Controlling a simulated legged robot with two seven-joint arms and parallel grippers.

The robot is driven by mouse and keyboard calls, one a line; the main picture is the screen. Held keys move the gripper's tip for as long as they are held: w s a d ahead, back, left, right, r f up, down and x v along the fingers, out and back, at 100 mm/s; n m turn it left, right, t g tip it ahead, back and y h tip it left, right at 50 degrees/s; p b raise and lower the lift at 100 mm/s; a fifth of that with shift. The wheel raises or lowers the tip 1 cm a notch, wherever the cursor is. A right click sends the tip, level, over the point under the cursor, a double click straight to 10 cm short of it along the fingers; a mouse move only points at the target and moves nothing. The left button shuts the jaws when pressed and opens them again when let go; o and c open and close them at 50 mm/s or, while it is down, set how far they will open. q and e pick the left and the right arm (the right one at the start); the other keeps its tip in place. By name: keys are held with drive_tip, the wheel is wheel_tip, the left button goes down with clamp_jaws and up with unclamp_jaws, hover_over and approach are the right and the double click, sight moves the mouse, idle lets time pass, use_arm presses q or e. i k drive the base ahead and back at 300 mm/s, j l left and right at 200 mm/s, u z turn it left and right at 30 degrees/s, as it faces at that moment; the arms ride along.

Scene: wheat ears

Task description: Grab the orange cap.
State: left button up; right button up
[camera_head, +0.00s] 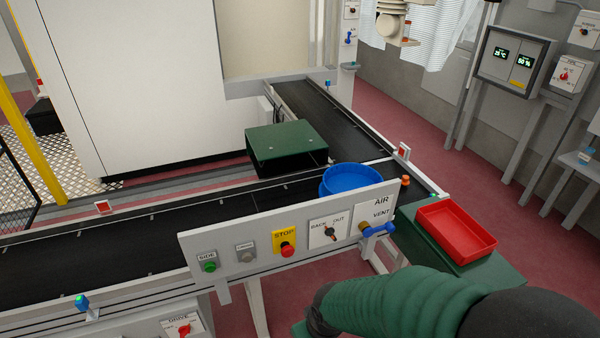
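No fingers of my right gripper show. My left arm and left gripper are out of view.
A blue bowl (350,178) sits on the conveyor behind the panel (215,242). A blue valve handle (378,229) sticks out below the cap. A red tray (457,234) rests on a green surface to the right.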

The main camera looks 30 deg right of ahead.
sight(405, 181)
drive_tip(key=l+u, duration=0.3)
drive_tip(key=l, duration=0.15)
drive_tip(key=k+l+u, duration=0.15)
drive_tip(key=l+u, duration=0.15)
drive_tip(key=k+l+u, duration=0.1)
drive_tip(key=l+u, duration=0.2)
drive_tip(key=l, duration=0.15)
drive_tip(key=k+l+u, duration=0.4)
drive_tip(key=l+u, duration=0.2)
drive_tip(key=k+l, duration=0.3)
drive_tip(key=l, duration=0.15)
drive_tip(key=k+l, duration=0.3)
drive_tip(key=l, duration=0.2)
drive_tip(key=k+l, duration=0.3)
drive_tip(key=l, duration=0.15)
drive_tip(key=k+l, duration=0.3)
drive_tip(key=l, duration=0.15)
drive_tip(key=k+l, duration=0.3)
drive_tip(key=l, duration=0.15)
drive_tip(key=i+l, duration=0.2)
drive_tip(key=l, duration=0.1)
